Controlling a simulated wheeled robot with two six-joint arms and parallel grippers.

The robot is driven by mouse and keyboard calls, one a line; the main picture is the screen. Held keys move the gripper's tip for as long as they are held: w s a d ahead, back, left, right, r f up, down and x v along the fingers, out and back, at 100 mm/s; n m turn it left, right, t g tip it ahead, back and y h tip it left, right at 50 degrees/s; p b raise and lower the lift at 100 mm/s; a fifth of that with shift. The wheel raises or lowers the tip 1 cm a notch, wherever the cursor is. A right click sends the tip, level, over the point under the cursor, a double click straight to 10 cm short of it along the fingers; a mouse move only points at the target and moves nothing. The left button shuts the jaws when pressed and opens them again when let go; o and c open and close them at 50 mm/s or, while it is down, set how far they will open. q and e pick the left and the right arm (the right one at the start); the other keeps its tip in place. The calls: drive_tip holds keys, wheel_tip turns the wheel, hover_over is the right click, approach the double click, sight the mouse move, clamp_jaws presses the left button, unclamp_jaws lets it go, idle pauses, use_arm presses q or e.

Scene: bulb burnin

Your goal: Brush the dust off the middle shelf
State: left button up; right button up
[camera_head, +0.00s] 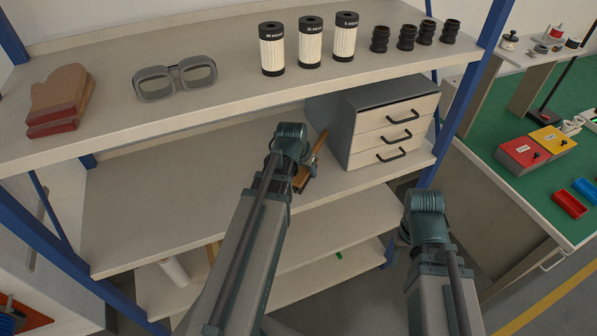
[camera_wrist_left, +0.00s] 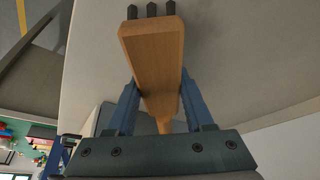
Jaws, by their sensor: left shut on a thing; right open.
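The middle shelf (camera_head: 170,200) is a pale board below the top shelf; I cannot make out dust on it. My left gripper (camera_wrist_left: 158,105) is shut on a wooden brush (camera_wrist_left: 150,50), with a blue finger on each side of the handle. Dark bristle tufts show at the brush's far end in the left wrist view. In the head view the brush (camera_head: 318,150) shows just right of my left wrist, over the shelf near the drawer cabinet; its lower part is partly hidden. My right gripper is largely hidden behind its wrist, right of the shelf's front edge.
A grey drawer cabinet (camera_head: 350,125) stands on the middle shelf's right end. The shelf's left part is clear. Above, the top shelf (camera_head: 220,105) holds goggles (camera_head: 175,78), gloves (camera_head: 60,98) and several cylinders. A green-topped bench (camera_head: 500,110) stands at the right.

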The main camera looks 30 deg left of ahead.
use_arm(q)
drive_tip(key=shift+w+d, duration=0.2)
drive_tip(key=shift+w, duration=0.15)
drive_tip(key=shift+c, duration=0.5)
drive_tip(key=shift+w+r+p, duration=0.35)
drive_tip(key=shift+r+p, duration=0.3)
drive_tip(key=shift+p, duration=0.3)
clamp_jaws()
drive_tip(key=r+p, duration=0.2)
drive_tip(key=r, duration=0.1)
drive_tip(key=r+p, duration=0.1)
drive_tip(key=p, duration=0.1)
drive_tip(key=shift+s+r, duration=0.15)
drive_tip(key=shift+s, duration=0.1)
wheel_tip(320, 180, up, 3)
drive_tip(key=p, duration=0.3)
drive_tip(key=shift+r, duration=0.1)
drive_tip(key=shift+a, duration=0.1)
